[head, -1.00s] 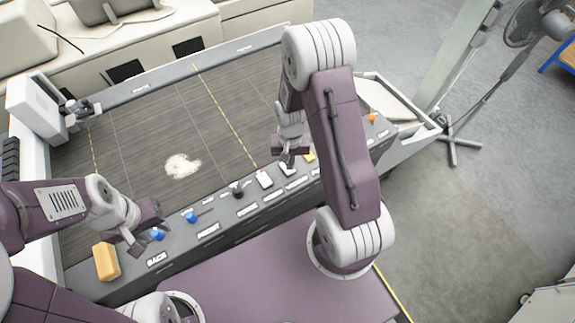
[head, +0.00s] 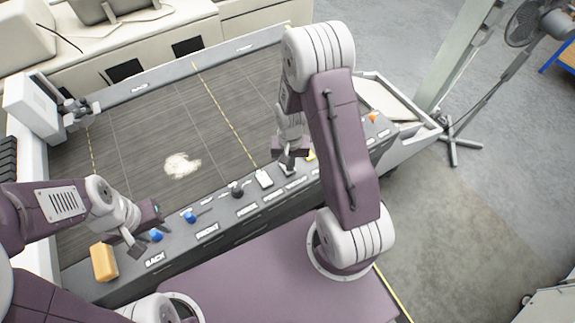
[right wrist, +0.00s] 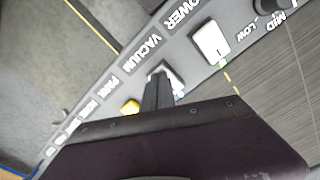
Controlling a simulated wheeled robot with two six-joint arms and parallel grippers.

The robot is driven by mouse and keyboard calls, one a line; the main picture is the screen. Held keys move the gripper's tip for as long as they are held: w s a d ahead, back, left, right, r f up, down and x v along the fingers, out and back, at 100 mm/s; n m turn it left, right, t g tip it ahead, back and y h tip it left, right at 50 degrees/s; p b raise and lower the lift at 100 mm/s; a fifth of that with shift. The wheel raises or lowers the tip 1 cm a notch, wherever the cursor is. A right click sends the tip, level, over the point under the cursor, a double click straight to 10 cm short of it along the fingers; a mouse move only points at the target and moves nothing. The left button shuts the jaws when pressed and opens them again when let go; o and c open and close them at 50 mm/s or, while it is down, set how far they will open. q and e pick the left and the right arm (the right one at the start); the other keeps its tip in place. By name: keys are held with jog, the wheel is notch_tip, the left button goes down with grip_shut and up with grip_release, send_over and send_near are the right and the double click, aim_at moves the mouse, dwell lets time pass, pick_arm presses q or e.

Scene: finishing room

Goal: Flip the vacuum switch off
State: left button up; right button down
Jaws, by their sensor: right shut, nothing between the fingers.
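The vacuum switch (right wrist: 174,80) is a white rocker beside the printed word VACUUM on the grey control panel, partly hidden by my fingers in the right wrist view. In the head view the switch (head: 287,169) shows just under my right gripper (head: 289,163). The right gripper is shut and empty, its dark fingertips (right wrist: 158,90) at the switch. I cannot tell whether they touch it. Which way the rocker is tipped is not clear. My left gripper (head: 140,243) hangs near a blue knob (head: 156,235) at the left of the panel; its jaw opening is unclear.
The white POWER switch (right wrist: 210,42) sits beside the vacuum switch, and a yellow button (right wrist: 130,106) is on its other side. A black knob (head: 236,189) and another blue knob (head: 190,216) are further left. An orange block (head: 104,262) rests at the panel's left end.

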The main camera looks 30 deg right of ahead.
jog(key=shift+f, duration=0.2)
jog(key=shift+r, duration=0.1)
notch_tip(320, 180, up, 7)
jog(key=p, duration=0.6)
dwell(0.4)
